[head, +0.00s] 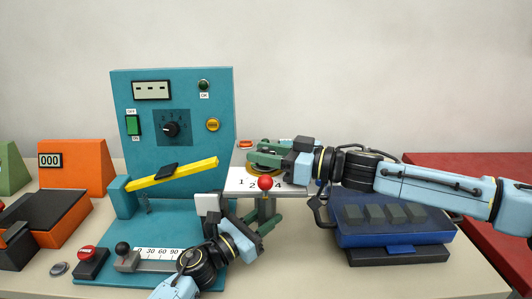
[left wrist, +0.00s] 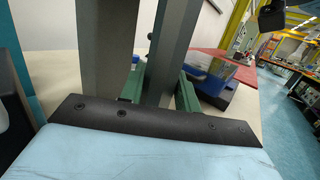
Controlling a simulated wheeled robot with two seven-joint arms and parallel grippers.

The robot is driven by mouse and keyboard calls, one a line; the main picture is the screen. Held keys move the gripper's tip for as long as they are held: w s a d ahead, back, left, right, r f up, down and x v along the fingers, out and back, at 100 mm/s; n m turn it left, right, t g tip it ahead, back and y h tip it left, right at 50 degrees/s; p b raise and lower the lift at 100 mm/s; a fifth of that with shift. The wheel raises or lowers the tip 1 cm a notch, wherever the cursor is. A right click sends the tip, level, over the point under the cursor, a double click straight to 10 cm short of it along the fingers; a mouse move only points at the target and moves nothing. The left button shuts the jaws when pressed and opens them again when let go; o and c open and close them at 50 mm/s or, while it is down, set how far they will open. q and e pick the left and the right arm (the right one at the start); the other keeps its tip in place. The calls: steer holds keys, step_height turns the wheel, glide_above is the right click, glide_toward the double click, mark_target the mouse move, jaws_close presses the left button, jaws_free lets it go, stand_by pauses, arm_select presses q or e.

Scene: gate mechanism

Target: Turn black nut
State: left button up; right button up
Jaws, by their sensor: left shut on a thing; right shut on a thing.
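I cannot make out the black nut for certain in either view. My right gripper (head: 265,156) comes in from the right and is shut just above a brass-coloured round part (head: 262,170) on the white numbered plate (head: 242,182). What it holds is hidden between its green fingers. My left gripper (head: 267,222) is below the plate, its green fingers around the grey post (head: 266,208) under the red ball (head: 265,183). In the left wrist view, a grey upright (left wrist: 175,45) stands between the fingers.
A teal panel (head: 215,90) with a black dial (head: 170,129) stands behind. A yellow bar (head: 190,172) with a black piece (head: 168,170) slopes up beside the plate. A blue tray (head: 395,240) lies right, below my right arm. Orange boxes (head: 85,160) stand left.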

steer(key=shift+n+g+y, duration=0.35)
steer(key=shift+n+g, duration=0.65)
steer(key=shift+g, duration=0.55)
steer(key=shift+n+g+y, duration=0.35)
steer(key=shift+n+g, duration=0.65)
steer(key=shift+g, duration=0.55)
steer(key=o, duration=1)
steer(key=shift+c, duration=0.2)
steer(key=d, duration=1.2)
